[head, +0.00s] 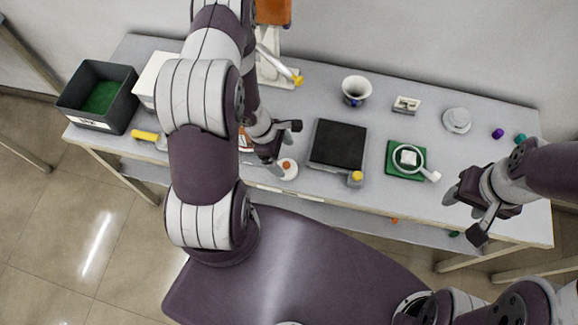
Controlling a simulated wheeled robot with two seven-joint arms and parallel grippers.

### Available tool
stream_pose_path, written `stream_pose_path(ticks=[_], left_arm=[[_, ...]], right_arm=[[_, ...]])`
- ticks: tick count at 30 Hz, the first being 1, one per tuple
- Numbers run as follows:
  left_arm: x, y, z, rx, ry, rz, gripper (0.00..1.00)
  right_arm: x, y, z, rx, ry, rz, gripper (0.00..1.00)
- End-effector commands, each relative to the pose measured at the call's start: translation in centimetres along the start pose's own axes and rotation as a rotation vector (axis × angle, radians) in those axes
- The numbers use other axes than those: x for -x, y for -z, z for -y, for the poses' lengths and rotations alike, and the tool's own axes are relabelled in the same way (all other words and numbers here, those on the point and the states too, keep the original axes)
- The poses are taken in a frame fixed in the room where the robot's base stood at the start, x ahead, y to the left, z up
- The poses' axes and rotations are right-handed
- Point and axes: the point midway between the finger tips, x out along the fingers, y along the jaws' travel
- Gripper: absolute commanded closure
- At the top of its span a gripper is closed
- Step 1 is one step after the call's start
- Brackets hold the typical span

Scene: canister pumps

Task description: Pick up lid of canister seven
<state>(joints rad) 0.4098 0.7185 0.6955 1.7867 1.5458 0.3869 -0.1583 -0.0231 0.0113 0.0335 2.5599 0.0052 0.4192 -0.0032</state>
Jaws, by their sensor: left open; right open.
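I cannot make out a canister marked seven or be sure which piece is its lid; no number is legible. A round white piece with an orange centre (289,169) lies at the table's front edge, just below my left gripper (286,147). That gripper is open, its fingers apart with nothing between them. It hangs over the table left of the black pad. My arm hides part of the table behind it, including most of an orange-and-white item (245,142). My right gripper (464,216) is open and empty near the table's front right edge.
On the table (310,90) are a dark bin (84,121), white box (148,78), yellow-handled tool (146,135), black pad (338,144), yellow-topped piece (355,179), green board (397,171) with a magnifier, white cup (356,87) and round white piece (457,120). The back right has free room.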

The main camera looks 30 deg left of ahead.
Motion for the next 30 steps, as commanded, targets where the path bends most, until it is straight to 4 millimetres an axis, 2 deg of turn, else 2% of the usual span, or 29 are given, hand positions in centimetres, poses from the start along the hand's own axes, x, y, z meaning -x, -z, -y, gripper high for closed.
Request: stream_pose_path(ticks=[3, 6, 9, 14, 15, 20, 30], left_arm=[[-2.1, -0.2, 0.8, 0.001, 0.007, 0.001, 0.02], [-3.8, -0.1, 0.8, -0.001, 0.005, 0.000, 0.02], [-4.5, -0.1, 0.7, -0.002, 0.003, 0.000, 0.02], [-4.5, -0.1, 0.7, -0.002, 0.002, 0.000, 0.02], [-4.5, -0.1, 0.7, -0.002, 0.002, 0.000, 0.08], [-4.5, -0.1, 0.7, -0.002, 0.002, 0.000, 0.60], [-4.3, -0.1, 0.6, -0.002, 0.001, 0.000, 0.61]], right_arm=[[0.8, 0.1, 0.0, 0.000, 0.000, -0.001, 0.47], [0.8, 0.1, 0.0, 0.000, 0.000, -0.001, 0.47], [0.8, 0.1, 0.0, 0.000, 0.000, -0.001, 0.47], [0.8, 0.1, 0.0, 0.000, 0.000, 0.000, 0.47], [0.8, 0.1, 0.0, 0.000, 0.000, 0.000, 0.47], [0.8, 0.1, 0.0, 0.000, 0.000, 0.000, 0.47], [0.7, 0.1, 0.0, 0.000, 0.000, -0.001, 0.47]])
